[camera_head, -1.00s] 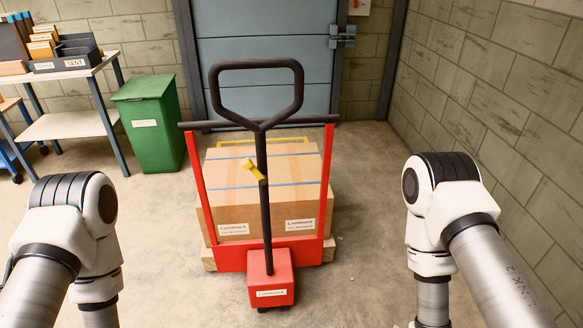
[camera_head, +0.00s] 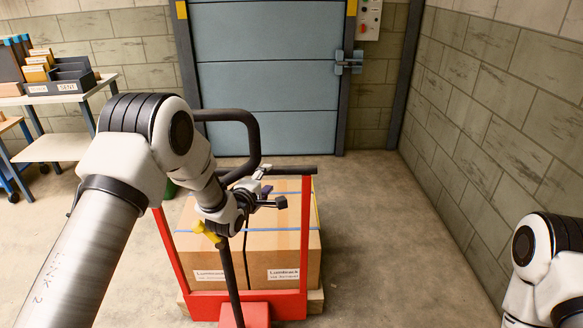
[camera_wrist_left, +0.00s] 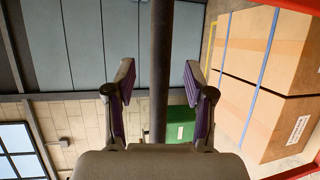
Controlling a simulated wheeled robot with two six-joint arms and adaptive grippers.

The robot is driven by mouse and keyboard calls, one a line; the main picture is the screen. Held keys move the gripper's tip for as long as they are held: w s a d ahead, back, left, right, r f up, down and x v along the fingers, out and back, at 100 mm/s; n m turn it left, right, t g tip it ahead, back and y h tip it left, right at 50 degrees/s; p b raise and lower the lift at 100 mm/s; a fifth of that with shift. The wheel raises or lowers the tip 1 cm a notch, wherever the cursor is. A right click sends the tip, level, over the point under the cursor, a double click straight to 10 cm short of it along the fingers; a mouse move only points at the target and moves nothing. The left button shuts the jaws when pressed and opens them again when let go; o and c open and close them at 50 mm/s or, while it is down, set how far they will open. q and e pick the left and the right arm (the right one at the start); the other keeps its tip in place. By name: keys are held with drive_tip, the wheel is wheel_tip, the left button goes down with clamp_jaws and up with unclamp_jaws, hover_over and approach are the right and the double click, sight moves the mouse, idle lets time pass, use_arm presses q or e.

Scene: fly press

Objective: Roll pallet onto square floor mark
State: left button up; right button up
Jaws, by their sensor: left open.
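A red pallet truck (camera_head: 303,250) with a black crossbar (camera_head: 300,170) and black loop handle (camera_head: 256,130) stands ahead of me. A large strapped carton (camera_head: 288,245) sits on a wooden pallet (camera_head: 317,297) in front of it. A yellow floor line (camera_head: 316,210) shows past the carton's right side; the rest of the mark is hidden. My left gripper (camera_head: 272,194) is open near the crossbar. In the left wrist view, a dark bar (camera_wrist_left: 161,60) runs between its two spread fingers; they do not close on it. My right arm is at the lower right, its gripper out of view.
A blue-grey shutter door (camera_head: 265,75) closes the back wall, with a control box (camera_head: 369,20) beside it. A table with bins (camera_head: 62,78) is at the left. A green bin (camera_wrist_left: 180,122) shows in the left wrist view. Floor is clear to the right, up to the block wall.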

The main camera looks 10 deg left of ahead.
sight(273, 172)
use_arm(q)
drive_tip(key=shift+w, duration=0.4)
drive_tip(key=p+x, duration=0.1)
drive_tip(key=x, duration=0.5)
drive_tip(key=shift+w+f, duration=0.2)
drive_tip(key=shift+s, duration=0.1)
drive_tip(key=shift+c, duration=0.4)
clamp_jaws()
